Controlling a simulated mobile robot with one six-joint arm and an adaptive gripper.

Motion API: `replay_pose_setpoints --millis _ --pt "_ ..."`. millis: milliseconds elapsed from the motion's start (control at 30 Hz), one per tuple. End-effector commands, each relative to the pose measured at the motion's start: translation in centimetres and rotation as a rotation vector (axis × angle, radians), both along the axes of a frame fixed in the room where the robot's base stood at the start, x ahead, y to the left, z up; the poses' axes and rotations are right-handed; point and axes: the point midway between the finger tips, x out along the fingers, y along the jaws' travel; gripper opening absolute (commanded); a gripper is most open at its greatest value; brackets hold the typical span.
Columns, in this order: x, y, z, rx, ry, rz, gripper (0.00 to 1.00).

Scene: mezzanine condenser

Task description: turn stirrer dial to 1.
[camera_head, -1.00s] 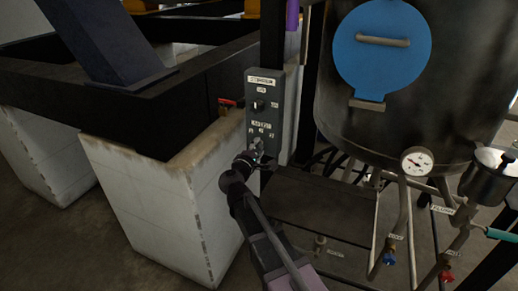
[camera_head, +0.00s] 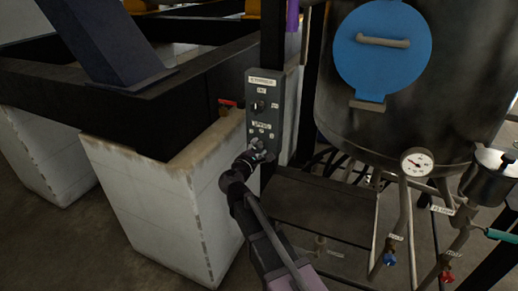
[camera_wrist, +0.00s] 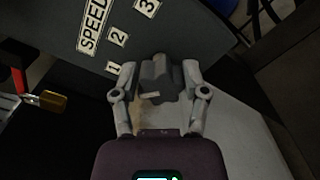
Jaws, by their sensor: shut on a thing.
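The stirrer panel (camera_head: 264,112) is a tall dark grey box on a post, with an upper knob (camera_head: 257,105) and a SPEED label lower down. In the wrist view, the SPEED label (camera_wrist: 94,25) stands beside number plates 1 (camera_wrist: 113,68), 2 (camera_wrist: 118,37) and 3 (camera_wrist: 147,6). The stirrer dial (camera_wrist: 157,76) is a dark lobed knob below these plates, with a pale mark on it. My gripper (camera_wrist: 158,92) is shut on the dial, one finger on each side. In the head view, my gripper (camera_head: 257,152) is at the panel's lower end and hides the dial.
A dark vessel with a blue round hatch (camera_head: 382,50) stands at the right, with a gauge (camera_head: 416,162), pipes and valves below. A pale block (camera_head: 150,205) stands left of my arm. A red-handled part with a brass end (camera_wrist: 50,102) is at the wrist view's left.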

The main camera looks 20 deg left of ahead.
Motion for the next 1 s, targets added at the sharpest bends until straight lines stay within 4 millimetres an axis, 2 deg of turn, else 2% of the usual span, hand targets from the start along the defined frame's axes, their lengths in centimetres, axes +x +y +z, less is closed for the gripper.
replay_pose_setpoints --millis 33,67,133,167,667,867,1000 --pt "0.1 0.1 0.1 -0.003 -0.002 0.002 0.10" --pt "0.1 0.1 0.1 -0.003 -0.002 0.002 0.67" --pt "0.1 0.1 0.1 -0.003 -0.001 0.001 0.88" --pt "0.1 0.1 0.0 -0.002 -0.001 0.001 0.92" --pt "-0.2 0.0 0.0 0.000 -0.001 0.001 0.92" --pt "-1.5 0.0 0.0 0.000 -0.001 0.001 0.92" --pt "-3.3 0.2 0.0 0.000 -0.001 0.002 0.92"
